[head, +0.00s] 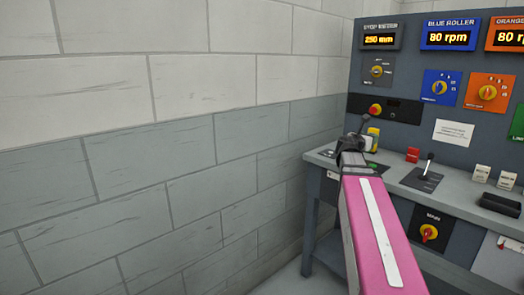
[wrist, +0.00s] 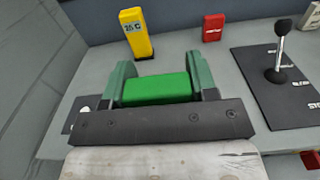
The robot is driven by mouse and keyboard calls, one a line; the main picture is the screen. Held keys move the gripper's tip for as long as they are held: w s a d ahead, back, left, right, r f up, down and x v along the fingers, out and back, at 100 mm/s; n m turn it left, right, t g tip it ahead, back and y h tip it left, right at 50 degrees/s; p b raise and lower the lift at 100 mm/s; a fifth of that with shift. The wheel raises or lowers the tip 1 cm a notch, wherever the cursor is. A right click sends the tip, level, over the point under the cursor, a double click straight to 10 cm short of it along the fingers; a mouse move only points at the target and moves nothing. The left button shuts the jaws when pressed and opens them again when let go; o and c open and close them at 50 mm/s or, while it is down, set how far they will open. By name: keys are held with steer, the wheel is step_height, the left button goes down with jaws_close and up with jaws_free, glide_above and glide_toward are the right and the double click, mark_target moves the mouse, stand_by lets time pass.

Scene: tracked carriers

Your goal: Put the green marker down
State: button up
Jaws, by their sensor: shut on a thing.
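The green marker (wrist: 156,89) is a bright green block between the two dark green fingers of my gripper (wrist: 161,76) in the wrist view. My gripper is shut on it. The marker is over the left part of the grey bench top (wrist: 186,45); I cannot tell whether it touches the surface. In the head view my gripper (head: 356,143) is at the bench's left end, and the marker is mostly hidden there.
A yellow marker (wrist: 136,33) stands just beyond my gripper, with a red block (wrist: 214,28) to its right. A lever on a black plate (wrist: 278,75) is at the right. The control panel (head: 420,62) rises behind the bench. A block wall (head: 150,150) is on the left.

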steer(key=s+a+f, duration=0.5)
steer(key=a+f, duration=0.5)
steer(key=a, duration=0.2)
steer(key=s+a+f, duration=0.6)
steer(key=a+f, duration=0.5)
steer(key=a, duration=0.1)
steer(key=shift+s+a+f+m+g+h, duration=0.2)
steer(key=shift+a+f+m+g+h, duration=0.1)
steer(key=shift+a+g, duration=0.1)
steer(key=shift+s+d, duration=0.1)
